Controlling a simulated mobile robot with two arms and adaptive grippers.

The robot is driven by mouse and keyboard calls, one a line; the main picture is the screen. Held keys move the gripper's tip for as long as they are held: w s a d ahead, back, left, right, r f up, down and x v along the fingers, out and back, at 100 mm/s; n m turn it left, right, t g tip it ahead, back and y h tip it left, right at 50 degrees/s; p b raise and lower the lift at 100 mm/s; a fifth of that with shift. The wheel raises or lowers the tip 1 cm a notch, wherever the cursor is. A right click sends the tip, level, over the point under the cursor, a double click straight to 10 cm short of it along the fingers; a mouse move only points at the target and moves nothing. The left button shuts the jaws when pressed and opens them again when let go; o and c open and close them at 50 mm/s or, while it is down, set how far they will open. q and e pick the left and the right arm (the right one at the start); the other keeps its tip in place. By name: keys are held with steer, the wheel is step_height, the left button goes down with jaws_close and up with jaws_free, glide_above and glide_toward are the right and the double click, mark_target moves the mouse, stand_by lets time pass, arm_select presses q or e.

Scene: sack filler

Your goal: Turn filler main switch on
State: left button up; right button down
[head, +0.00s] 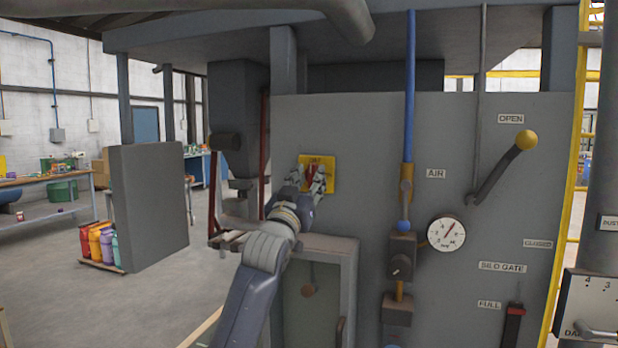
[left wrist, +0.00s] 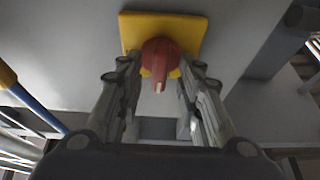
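The main switch is a red rotary knob (head: 314,166) on a yellow square plate (head: 331,174), fixed to the grey filler panel. In the left wrist view the red knob (left wrist: 160,58) shows with its handle pointing down toward the gripper, and the yellow plate (left wrist: 190,30) is behind it. My left gripper (head: 311,176) is at the switch, its fingers apart on either side of the knob. In the left wrist view the open fingers (left wrist: 160,75) flank the knob, with gaps visible beside its handle. My right gripper is not in view.
An open cabinet (head: 347,285) is below the switch. A grey door panel (head: 148,205) stands at the left.

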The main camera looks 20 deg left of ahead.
arm_select(q)
jaws_close()
stand_by(0.3)
steer(key=m+p, duration=0.1)
steer(key=m+h+p, duration=0.1)
steer(key=m, duration=0.1)
steer(key=shift+a+r+h, duration=0.1)
steer(key=shift+r+h, duration=0.15)
steer(key=shift+h, duration=0.05)
steer(key=m+g+h+p, duration=0.1)
steer(key=m+p, duration=0.4)
steer(key=p, duration=0.1)
steer(key=m+g+h+p, duration=0.2)
steer(key=m+p, duration=0.3)
steer(key=p, duration=0.2)
steer(key=m+g+h+p, duration=0.1)
steer(key=m+h+p, duration=0.1)
steer(key=m+p, duration=0.4)
steer(key=shift+a+r+g+p, duration=0.1)
steer(key=shift+r+g+p, duration=0.1)
steer(key=shift+g+p, duration=0.2)
steer(key=shift+f+m+p, duration=0.1)
steer(key=shift+m+p, duration=0.3)
steer(key=shift+m, duration=0.4)
steer(key=shift+f+m+g, duration=0.15)
steer(key=shift+m+g, duration=0.45)
steer(key=shift+m, duration=0.2)
steer(key=shift+f+m, duration=0.1)
steer(key=shift+m, duration=0.2)
